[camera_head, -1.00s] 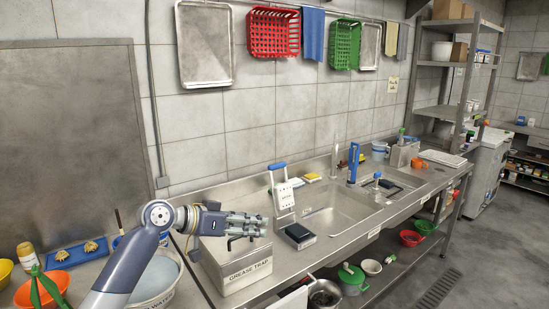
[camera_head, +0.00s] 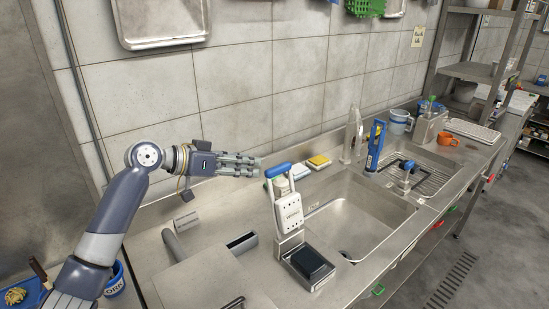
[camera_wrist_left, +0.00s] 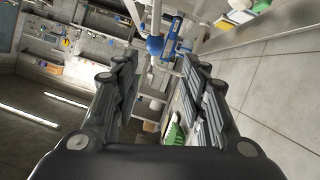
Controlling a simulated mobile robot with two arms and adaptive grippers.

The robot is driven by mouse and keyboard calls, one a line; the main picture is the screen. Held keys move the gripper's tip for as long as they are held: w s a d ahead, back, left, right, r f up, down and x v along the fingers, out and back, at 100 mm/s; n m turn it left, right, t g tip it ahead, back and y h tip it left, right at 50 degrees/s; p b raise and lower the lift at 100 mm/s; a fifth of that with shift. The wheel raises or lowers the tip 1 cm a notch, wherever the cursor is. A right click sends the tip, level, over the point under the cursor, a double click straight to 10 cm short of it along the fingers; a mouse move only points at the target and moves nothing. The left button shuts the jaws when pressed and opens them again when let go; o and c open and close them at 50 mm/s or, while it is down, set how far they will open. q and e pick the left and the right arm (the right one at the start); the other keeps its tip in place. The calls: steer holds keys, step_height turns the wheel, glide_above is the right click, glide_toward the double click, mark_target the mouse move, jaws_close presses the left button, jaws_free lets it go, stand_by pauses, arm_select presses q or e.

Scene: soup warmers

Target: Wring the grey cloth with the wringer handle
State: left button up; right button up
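My left gripper (camera_head: 258,166) reaches in from the left, level, above the counter near the wall. Its fingers stand apart and empty in the left wrist view (camera_wrist_left: 160,85). A blue handle (camera_head: 278,170) tops a white upright device (camera_head: 289,212) just right of and below the fingertips; I cannot tell whether it is the wringer. The gripper looks apart from it. A black pad (camera_head: 312,262) lies in a small tray at its foot. Another blue-topped fitting (camera_head: 407,166) stands at the right basin. I cannot make out a grey cloth. My right gripper is not in view.
The left sink basin (camera_head: 360,220) looks empty. A tall blue item (camera_head: 376,146) and a faucet (camera_head: 352,135) stand behind it. A yellow sponge (camera_head: 319,162) lies by the wall. A grey metal box (camera_head: 205,282) takes up the near counter. Orange mug (camera_head: 448,139) at far right.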

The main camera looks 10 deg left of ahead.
mark_target(275, 167)
arm_select(q)
steer(key=w+d+p, duration=0.1)
steer(key=d, duration=0.1)
steer(key=w+d+f+p, duration=0.1)
steer(key=w+d, duration=0.1)
steer(key=shift+d+f, duration=0.15)
steer(key=shift+d, duration=0.1)
steer(key=p+x, duration=0.1)
steer(key=x, duration=0.3)
steer(key=shift+w+f, duration=0.2)
steer(key=shift+f, duration=0.15)
jaws_close()
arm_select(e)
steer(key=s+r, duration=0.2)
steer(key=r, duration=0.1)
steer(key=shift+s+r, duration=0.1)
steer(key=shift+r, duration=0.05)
